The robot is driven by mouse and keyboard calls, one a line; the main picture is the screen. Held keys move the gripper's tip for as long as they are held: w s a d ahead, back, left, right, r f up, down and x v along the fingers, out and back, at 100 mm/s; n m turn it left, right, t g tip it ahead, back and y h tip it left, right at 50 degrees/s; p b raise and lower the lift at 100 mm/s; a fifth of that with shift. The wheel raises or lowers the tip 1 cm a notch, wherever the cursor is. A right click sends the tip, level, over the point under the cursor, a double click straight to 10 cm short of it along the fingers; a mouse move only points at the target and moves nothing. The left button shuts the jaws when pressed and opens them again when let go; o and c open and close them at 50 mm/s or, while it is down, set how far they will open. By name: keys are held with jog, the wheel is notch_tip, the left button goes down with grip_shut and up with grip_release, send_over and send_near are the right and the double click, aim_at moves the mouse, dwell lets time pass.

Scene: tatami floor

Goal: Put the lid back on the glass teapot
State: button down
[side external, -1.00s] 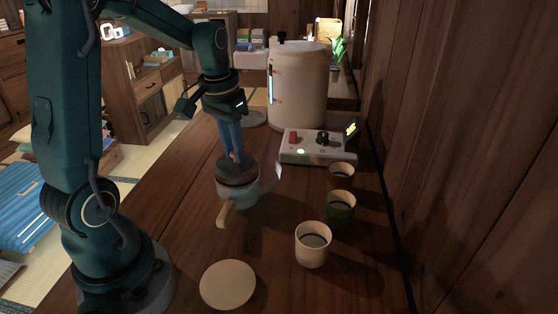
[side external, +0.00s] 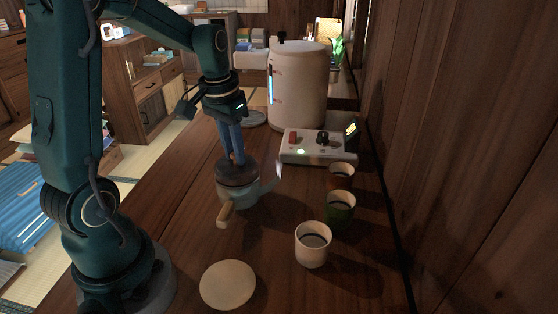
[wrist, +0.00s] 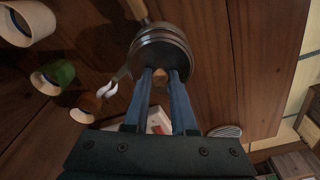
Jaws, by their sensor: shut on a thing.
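The glass teapot (side external: 243,196) stands on the wooden table with its wooden handle (side external: 226,213) pointing toward the camera and its spout to the right. The dark round lid (side external: 236,172) is at the teapot's top, looking roughly level; I cannot tell whether it is fully seated. My gripper (side external: 239,161) points down over it, with its blue fingers shut on the lid's knob. In the wrist view the lid (wrist: 160,48) hides most of the teapot, and the wooden knob (wrist: 158,76) shows between the fingertips (wrist: 160,78).
Three cups, brown (side external: 341,176), green (side external: 340,205) and white (side external: 313,244), stand right of the teapot. A pale round disc (side external: 228,285) lies in front. A white control box (side external: 305,150) and a large pale tank (side external: 298,85) stand behind. A wooden wall bounds the right side.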

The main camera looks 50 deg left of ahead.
jog(key=shift+c, duration=0.8)
grip_release()
jog(key=shift+r, duration=0.1)
jog(key=shift+r, duration=3.4)
grip_shut()
